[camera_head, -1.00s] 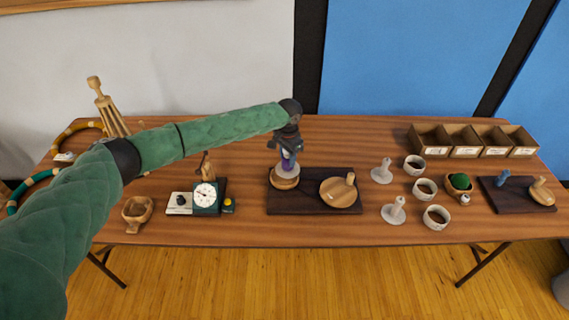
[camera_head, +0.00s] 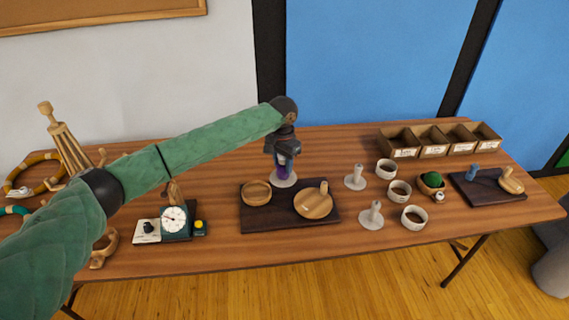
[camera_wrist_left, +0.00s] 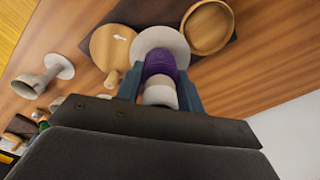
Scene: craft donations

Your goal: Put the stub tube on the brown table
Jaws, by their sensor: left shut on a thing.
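The stub tube (camera_head: 284,172), a pale tube wound with purple on a round pale grey base, is upright in my left gripper (camera_head: 283,154). In the left wrist view, the fingers close on both sides of the tube (camera_wrist_left: 159,65), with its base disc beyond them. The base shows just behind the dark board, over the brown table (camera_head: 340,245); I cannot tell whether it touches the tabletop. My right gripper is out of view.
A dark board (camera_head: 262,222) with a wooden bowl (camera_head: 257,192) and a round wooden lid (camera_head: 314,204) lies in front. Two grey spindles (camera_head: 355,179) and several cups (camera_head: 400,190) stand to the right. A scale (camera_head: 174,220) is at left. The table behind the board is clear.

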